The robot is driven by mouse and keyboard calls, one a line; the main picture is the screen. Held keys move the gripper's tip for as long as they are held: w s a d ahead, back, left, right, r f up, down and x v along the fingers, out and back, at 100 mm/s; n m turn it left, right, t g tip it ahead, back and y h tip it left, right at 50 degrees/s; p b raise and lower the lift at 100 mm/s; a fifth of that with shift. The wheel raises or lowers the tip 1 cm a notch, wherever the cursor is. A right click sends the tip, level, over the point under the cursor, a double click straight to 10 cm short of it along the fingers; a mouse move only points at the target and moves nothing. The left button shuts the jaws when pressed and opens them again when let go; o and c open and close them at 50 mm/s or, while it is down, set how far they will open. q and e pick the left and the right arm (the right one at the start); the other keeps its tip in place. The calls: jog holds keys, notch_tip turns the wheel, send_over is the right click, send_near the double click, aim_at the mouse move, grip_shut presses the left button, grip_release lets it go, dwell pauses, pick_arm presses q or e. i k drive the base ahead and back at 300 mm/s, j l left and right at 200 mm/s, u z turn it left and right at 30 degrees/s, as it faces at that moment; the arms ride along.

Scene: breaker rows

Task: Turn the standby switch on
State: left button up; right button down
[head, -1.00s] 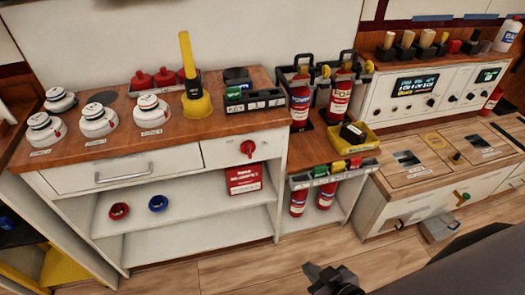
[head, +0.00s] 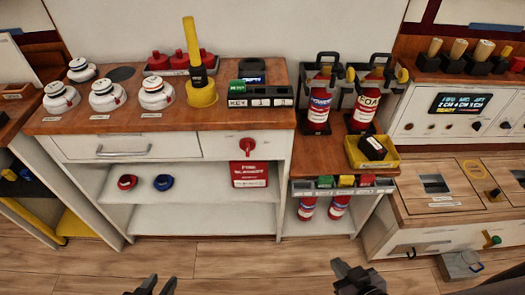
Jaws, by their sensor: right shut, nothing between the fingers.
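I cannot make out a switch labelled standby. A white console (head: 414,112) with a lit display (head: 459,103) stands at the right, with several dark knobs below the display. A red rotary handle (head: 247,146) is on the white cabinet front in the middle. My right gripper (head: 340,266) is shut and empty at the bottom edge, over the floor and well apart from the console and handle. My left gripper (head: 157,284) barely shows at the bottom edge; I cannot tell whether it is open or shut.
Domed white devices (head: 104,95) and a yellow-handled tool (head: 193,50) stand on the wooden cabinet top. Fire extinguishers (head: 319,104) and a yellow bin (head: 385,161) stand right of it. A lower wooden-topped unit (head: 465,205) is at the right. The front floor (head: 240,262) is clear.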

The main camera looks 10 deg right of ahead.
aim_at(247, 144)
jog(key=l, duration=0.6)
jog(key=i+l, duration=0.15)
jog(key=l, duration=1.05)
jog(key=i, duration=0.05)
